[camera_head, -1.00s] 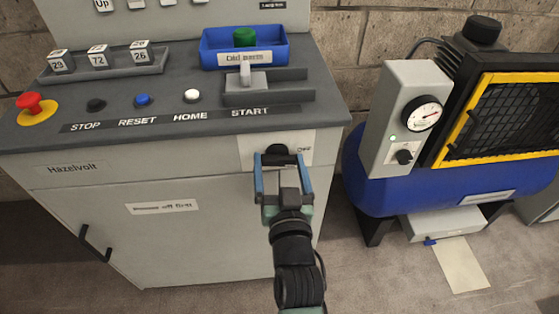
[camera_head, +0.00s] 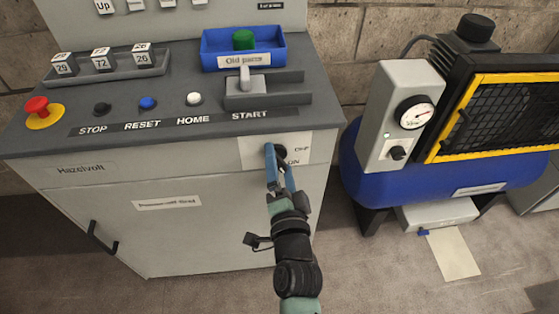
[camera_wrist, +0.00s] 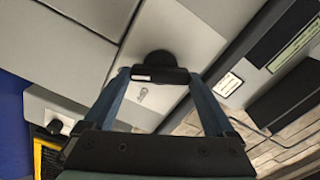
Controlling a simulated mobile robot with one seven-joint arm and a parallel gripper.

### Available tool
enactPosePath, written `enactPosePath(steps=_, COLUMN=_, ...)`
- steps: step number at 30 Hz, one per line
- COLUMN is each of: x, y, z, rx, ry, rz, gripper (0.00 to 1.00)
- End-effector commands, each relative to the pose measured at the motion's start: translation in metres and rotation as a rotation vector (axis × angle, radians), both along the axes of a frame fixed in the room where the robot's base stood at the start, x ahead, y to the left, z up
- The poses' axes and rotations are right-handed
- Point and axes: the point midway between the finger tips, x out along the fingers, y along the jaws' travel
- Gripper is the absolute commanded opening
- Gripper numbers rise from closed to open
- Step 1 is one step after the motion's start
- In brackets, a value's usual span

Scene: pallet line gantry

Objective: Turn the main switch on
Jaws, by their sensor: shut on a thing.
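The main switch is a black rotary knob (camera_head: 280,149) on a pale plate (camera_head: 305,142) on the front of the grey console. The plate carries an OFF label and, lower down, an ON label. My gripper (camera_head: 276,158) is shut on the switch's black handle, and its turned fingers hide most of it in the head view. In the wrist view the black handle (camera_wrist: 160,74) lies across between the two blue fingertips, with the round knob base (camera_wrist: 160,58) behind it.
The console top (camera_head: 200,112) holds buttons, a red stop button (camera_head: 38,106), a START lever (camera_head: 246,82) and a blue bin (camera_head: 222,48) labelled "Old parts". A blue compressor (camera_head: 400,185) stands to the right. Floor between them is clear.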

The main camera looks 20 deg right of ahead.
Motion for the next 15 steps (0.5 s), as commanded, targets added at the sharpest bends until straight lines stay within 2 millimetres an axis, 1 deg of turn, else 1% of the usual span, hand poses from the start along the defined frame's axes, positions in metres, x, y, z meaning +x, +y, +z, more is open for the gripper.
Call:
enactPosePath(steps=6, x=-0.0004, y=-0.0007, z=-0.0006, rx=0.185, ry=-0.053, rz=-0.001, gripper=0.34)
enactPosePath(steps=15, x=-0.0002, y=-0.0004, z=-0.0020, rx=0.367, ry=-0.105, rz=-0.001, gripper=0.34)
